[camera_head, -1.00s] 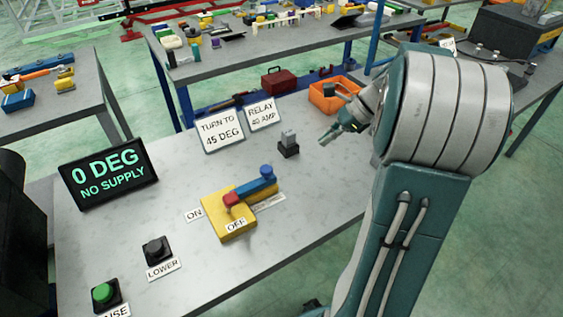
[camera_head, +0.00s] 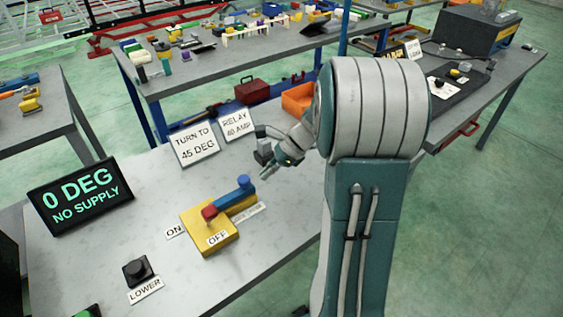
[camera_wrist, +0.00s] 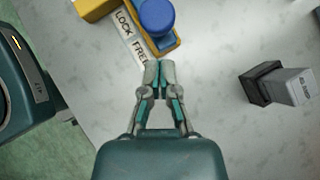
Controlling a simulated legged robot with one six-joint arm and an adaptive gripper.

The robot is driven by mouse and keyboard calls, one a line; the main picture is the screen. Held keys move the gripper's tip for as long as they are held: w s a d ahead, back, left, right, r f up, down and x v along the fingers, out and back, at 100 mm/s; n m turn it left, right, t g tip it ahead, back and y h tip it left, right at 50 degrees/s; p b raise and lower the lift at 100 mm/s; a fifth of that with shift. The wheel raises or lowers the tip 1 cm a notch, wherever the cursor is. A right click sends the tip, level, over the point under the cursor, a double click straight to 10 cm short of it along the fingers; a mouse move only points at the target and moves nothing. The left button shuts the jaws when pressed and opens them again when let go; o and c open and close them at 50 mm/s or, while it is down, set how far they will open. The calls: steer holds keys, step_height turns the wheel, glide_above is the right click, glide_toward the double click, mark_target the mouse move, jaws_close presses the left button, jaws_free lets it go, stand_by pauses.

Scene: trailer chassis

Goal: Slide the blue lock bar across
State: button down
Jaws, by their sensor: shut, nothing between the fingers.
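The blue lock bar (camera_head: 229,197) lies along the yellow switch base (camera_head: 222,239), with an upright round blue knob (camera_head: 244,182) at its far right end. A red block (camera_head: 209,212) sits at the bar's near end. In the wrist view the blue knob (camera_wrist: 156,15) is at the top, just beyond my fingertips, beside the LOCK and FREE label (camera_wrist: 131,36). My gripper (camera_wrist: 159,64) is shut and empty, close to the knob with a small gap in the picture. In the head view my gripper (camera_head: 266,175) is to the right of the knob.
A grey and black relay block (camera_wrist: 280,86) stands right of my gripper. A screen (camera_head: 80,196) reads 0 DEG, NO SUPPLY. Signs reading TURN TO 45 DEG (camera_head: 195,144) and RELAY 40 AMP (camera_head: 237,125) stand behind. A LOWER button (camera_head: 137,270) is front left.

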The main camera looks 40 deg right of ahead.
steer(key=shift+w+a+f, duration=0.1)
steer(key=shift+w+a, duration=0.15)
steer(key=shift+a, duration=0.25)
steer(key=shift+w+a+f, duration=0.1)
steer(key=shift+w+a, duration=0.15)
steer(key=shift+a, duration=0.25)
steer(key=shift+r, duration=0.1)
glide_toward(227, 197)
steer(key=x, duration=0.4)
steer(key=shift+a, duration=0.2)
steer(key=shift+d, duration=0.1)
